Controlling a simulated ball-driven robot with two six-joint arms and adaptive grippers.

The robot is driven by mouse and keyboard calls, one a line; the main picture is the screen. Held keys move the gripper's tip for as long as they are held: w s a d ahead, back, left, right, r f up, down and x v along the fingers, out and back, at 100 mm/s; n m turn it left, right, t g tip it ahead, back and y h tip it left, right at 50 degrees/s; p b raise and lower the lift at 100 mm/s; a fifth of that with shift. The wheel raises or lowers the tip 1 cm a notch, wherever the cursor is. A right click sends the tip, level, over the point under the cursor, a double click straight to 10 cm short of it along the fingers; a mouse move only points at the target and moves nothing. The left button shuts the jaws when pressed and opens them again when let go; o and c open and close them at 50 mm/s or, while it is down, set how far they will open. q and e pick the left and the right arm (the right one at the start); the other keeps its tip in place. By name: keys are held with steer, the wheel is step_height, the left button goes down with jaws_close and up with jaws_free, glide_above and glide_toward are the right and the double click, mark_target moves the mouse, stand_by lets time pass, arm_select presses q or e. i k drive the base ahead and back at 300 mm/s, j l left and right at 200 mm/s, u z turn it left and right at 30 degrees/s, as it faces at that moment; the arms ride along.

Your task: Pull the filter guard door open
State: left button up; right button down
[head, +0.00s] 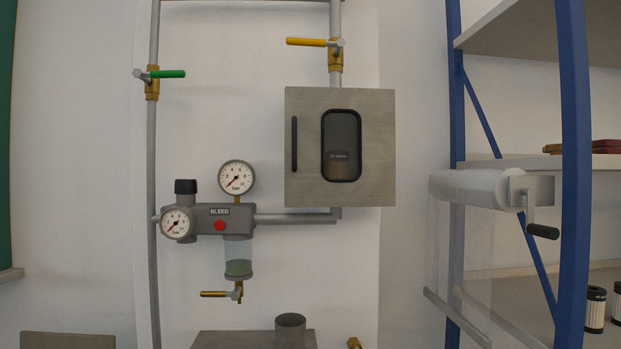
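The filter guard door (305,108) is the front of a grey metal box on the wall, right of the picture's middle. It looks shut. A black vertical bar handle (294,144) is on its left side. A dark rounded window (341,145) in the door shows something brownish with a small label inside, too dim to make out. Neither of my grippers is in the head view, so nothing of mine touches the door or handle.
Left of the box are pipes, a green-handled valve (166,74), a regulator with gauges (236,177) and a red button (219,226). A yellow-handled valve (307,42) sits above. A blue-framed shelf (574,180) with a crank-handled roller (491,188) stands at right.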

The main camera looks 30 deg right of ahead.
mark_target(308, 185)
steer(key=z, duration=1.15)
